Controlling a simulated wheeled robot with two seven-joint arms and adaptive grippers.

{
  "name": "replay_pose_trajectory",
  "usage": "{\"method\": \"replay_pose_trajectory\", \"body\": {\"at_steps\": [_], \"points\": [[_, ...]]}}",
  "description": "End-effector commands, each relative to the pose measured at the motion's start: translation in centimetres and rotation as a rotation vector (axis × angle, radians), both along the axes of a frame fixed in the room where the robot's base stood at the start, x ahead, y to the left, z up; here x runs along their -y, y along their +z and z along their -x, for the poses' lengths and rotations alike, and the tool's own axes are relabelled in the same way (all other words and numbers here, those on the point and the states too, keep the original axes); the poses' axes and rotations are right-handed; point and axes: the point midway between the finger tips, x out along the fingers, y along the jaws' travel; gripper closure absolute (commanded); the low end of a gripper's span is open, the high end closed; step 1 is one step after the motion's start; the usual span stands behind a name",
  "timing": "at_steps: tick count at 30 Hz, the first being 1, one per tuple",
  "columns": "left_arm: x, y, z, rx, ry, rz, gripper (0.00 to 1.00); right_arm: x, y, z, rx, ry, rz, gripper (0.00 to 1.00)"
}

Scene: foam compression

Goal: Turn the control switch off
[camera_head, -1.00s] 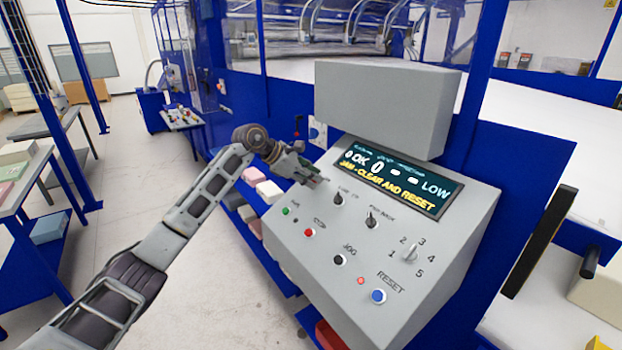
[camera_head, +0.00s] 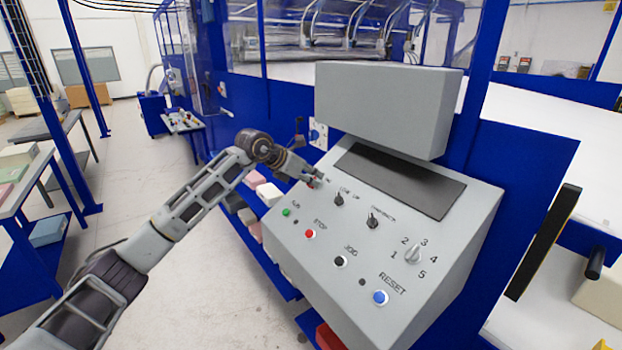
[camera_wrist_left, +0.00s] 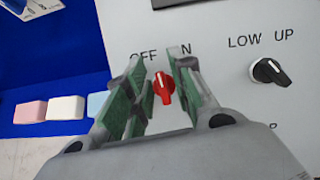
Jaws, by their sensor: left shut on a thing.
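The control switch is a red rotary knob; in the left wrist view the knob (camera_wrist_left: 163,88) sits below the OFF and ON lettering, its top leaning slightly toward OFF. My left gripper (camera_head: 316,182) is at the upper left of the sloped grey control panel (camera_head: 318,258). The fingers partly cover the lettering. The panel's display (camera_head: 400,181) is dark. My right gripper is not in view.
A LOW/UP selector (camera_wrist_left: 270,72) is just right of the left gripper. The panel also carries a red stop button (camera_head: 310,233), a blue reset button (camera_head: 380,297) and a numbered dial (camera_head: 413,254). A grey box (camera_head: 385,105) overhangs the panel. Foam blocks lie on a shelf to the left.

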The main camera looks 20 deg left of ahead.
Motion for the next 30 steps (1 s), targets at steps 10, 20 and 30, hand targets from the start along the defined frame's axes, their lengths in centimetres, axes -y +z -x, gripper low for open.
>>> {"method": "replay_pose_trajectory", "body": {"at_steps": [10,20,30], "points": [[-0.2,0.1,-0.1,-0.062,0.176,0.085,1.00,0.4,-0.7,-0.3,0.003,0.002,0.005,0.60],[-0.3,0.1,-0.2,-0.124,0.344,0.166,1.00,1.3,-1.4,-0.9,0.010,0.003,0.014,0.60],[-0.5,0.0,-0.2,-0.173,0.474,0.228,1.00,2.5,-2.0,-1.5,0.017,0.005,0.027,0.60]]}}
